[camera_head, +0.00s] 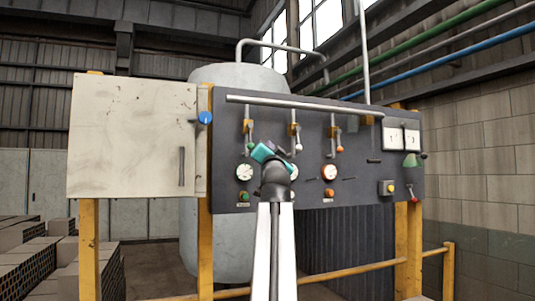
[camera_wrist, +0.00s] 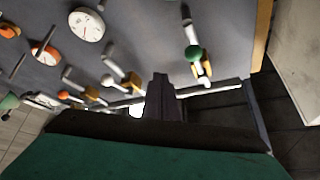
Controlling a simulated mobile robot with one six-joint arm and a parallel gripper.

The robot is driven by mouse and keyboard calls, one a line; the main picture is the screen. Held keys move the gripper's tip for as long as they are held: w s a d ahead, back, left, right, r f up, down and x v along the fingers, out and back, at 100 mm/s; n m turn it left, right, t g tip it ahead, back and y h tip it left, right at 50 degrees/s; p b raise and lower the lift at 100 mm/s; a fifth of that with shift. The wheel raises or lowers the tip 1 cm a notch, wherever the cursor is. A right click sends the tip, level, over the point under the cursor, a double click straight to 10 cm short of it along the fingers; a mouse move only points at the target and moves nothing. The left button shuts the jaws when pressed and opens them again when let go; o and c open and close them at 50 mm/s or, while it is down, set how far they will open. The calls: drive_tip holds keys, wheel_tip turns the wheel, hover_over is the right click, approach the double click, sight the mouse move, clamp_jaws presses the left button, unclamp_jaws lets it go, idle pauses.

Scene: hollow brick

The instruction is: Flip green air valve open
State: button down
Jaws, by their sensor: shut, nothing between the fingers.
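The green air valve (camera_wrist: 193,54) is a green ball knob by a yellow valve body on a thin grey pipe. It shows right of centre in the wrist view. In the head view its yellow body (camera_head: 248,126) is the leftmost of three, with the handle hanging down along the pipe. My gripper (camera_head: 260,152) shows teal, just below and right of that valve. In the wrist view my dark gripper fingers (camera_wrist: 160,82) are together and empty, left of the green knob with a visible gap. Whether they are at the knob's depth is unclear.
A valve with a white knob (camera_head: 298,147) and one with an orange knob (camera_head: 339,149) stand to the right. Dial gauges (camera_head: 329,172) sit below them. A horizontal grey pipe (camera_head: 300,103) runs above.

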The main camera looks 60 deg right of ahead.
drive_tip(key=s+a, duration=0.2)
drive_tip(key=a, duration=0.6)
drive_tip(key=shift+s+r, duration=0.3)
drive_tip(key=shift+r, duration=0.15)
